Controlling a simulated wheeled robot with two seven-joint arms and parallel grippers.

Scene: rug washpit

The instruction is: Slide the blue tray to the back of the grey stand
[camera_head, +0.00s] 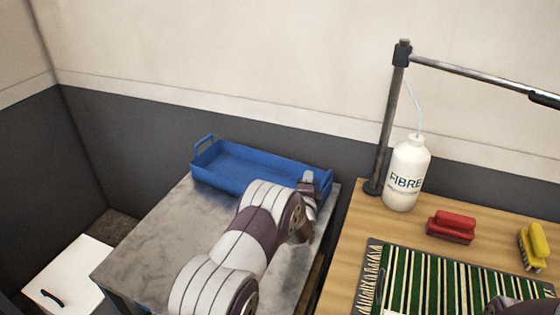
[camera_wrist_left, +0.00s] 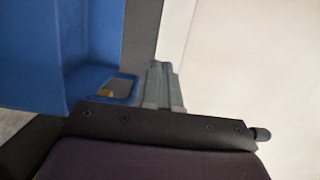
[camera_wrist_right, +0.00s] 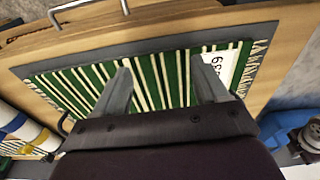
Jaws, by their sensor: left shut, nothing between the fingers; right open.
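The blue tray (camera_head: 245,168) lies at the back of the grey stand (camera_head: 150,232), along its wall-side edge. Its left handle stands up; its right end is partly behind my left gripper (camera_head: 308,183). In the left wrist view the blue tray (camera_wrist_left: 60,55) fills the left side, with a handle opening beside the fingers. My left gripper (camera_wrist_left: 163,85) is shut and empty, close to the tray's right end; I cannot tell whether it touches. My right gripper (camera_wrist_right: 165,85) is open and empty above the striped rug.
The wooden table (camera_head: 345,245) on the right carries a green striped rug (camera_head: 450,275), a white bottle (camera_head: 408,172), a red brush (camera_head: 451,226) and a yellow brush (camera_head: 533,246). A metal post (camera_head: 388,130) rises at its back left. A white box (camera_head: 68,275) stands left of the stand.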

